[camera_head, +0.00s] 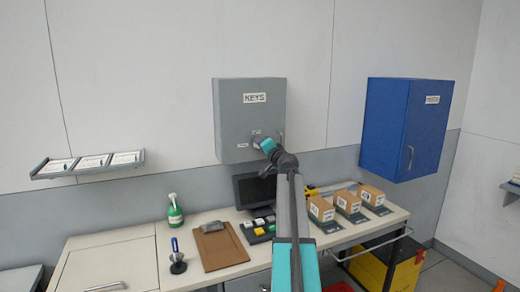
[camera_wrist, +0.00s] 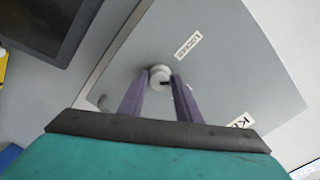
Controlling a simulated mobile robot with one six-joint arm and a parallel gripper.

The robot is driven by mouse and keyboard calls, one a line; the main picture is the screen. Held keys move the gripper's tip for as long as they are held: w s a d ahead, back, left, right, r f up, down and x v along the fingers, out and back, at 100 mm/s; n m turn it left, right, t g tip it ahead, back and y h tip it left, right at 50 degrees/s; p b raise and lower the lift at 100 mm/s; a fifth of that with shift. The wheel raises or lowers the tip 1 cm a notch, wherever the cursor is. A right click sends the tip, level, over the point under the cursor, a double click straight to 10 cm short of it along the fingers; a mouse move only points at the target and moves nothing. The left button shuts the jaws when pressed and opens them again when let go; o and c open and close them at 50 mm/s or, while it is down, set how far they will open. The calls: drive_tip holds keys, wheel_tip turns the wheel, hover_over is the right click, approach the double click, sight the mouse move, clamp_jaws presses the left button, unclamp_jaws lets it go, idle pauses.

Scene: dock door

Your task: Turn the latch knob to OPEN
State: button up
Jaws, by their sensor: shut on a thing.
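A grey key cabinet (camera_head: 230,120) labelled KEYS hangs on the wall. My gripper (camera_wrist: 158,84) is at its front, with one finger on each side of a round, pale latch knob (camera_wrist: 160,72), shut on it. A dark mark shows on the knob's face. A small white label (camera_wrist: 188,43), seemingly reading LOCKED, is on the cabinet door beside the knob. In the camera_head view my gripper (camera_head: 265,145) covers most of the knob. No OPEN label is readable, and I cannot tell exactly which way the knob points.
Below is a desk (camera_head: 110,262) with a dark monitor (camera_head: 250,190), a green bottle (camera_head: 174,210), a clipboard (camera_head: 220,250) and several cardboard boxes (camera_head: 347,201). A blue cabinet (camera_head: 395,125) hangs to the right. A tray shelf (camera_head: 88,164) is at left. The wall between the cabinets is clear.

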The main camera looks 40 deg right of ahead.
drive_tip(key=m+p, duration=0.1)
drive_tip(key=m, duration=0.7)
drive_tip(key=shift+f, duration=0.1)
idle(0.4)
drive_tip(key=o, duration=0.9)
drive_tip(key=shift+s, duration=0.15)
drive_tip(key=b+v, duration=0.4)
drive_tip(key=v, duration=0.9)
drive_tip(key=shift+s, duration=0.3)
